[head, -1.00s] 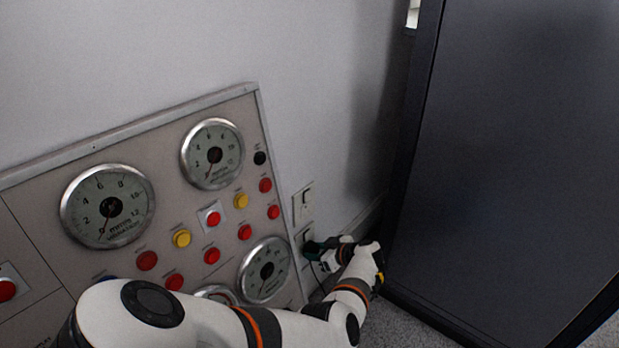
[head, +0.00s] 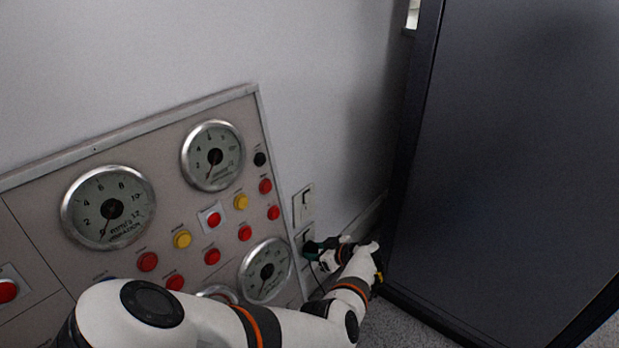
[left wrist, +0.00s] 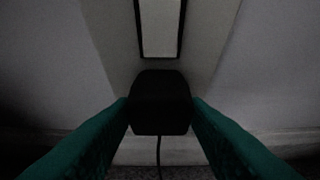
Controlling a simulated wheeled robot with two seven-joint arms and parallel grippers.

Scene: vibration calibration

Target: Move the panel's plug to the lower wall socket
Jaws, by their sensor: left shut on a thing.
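My left gripper (head: 314,247), with green fingers, is at the lower wall socket (head: 301,236). It is shut on the black plug (left wrist: 160,102), which sits between both fingers in the left wrist view. A thin cord (left wrist: 159,158) hangs down from the plug. I cannot tell whether the plug is fully seated. In the head view, the gripper hides most of the plug. The upper wall socket (head: 303,203) is just above and looks empty. My right gripper is not in view.
The panel (head: 150,140) with gauges and red and yellow buttons stands left of the sockets. A large dark cabinet (head: 500,170) stands close on the right of my left arm. Grey floor (head: 410,325) shows below. The wall above is bare.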

